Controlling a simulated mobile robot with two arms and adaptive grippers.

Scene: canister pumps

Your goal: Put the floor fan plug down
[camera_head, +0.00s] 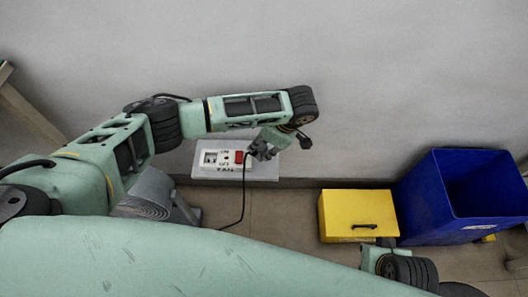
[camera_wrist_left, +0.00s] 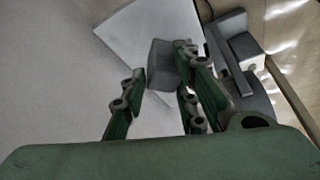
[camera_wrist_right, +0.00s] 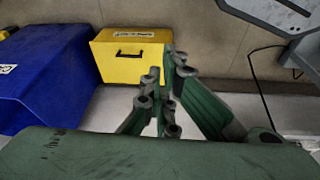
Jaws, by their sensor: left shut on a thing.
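My left gripper (camera_head: 263,150) is over the right end of the white power strip (camera_head: 222,160), close to its red switch. It is shut on a grey block-like plug (camera_wrist_left: 163,66), seen between the fingertips (camera_wrist_left: 158,80) in the left wrist view. In the head view the fingers mostly hide the plug. A black cable (camera_head: 243,190) hangs from the fingertips to the floor near the grey floor fan (camera_head: 158,193). Whether the plug touches the strip cannot be told. My right gripper (camera_wrist_right: 160,95) is low at the right, its fingers close together with nothing seen between them.
The strip lies on a pale slab (camera_head: 265,172) against the wall. A yellow box (camera_head: 345,205) with a black handle and an open blue bin (camera_head: 425,200) stand along the wall at the right. Bare tiled floor (camera_head: 285,215) lies between slab and yellow box.

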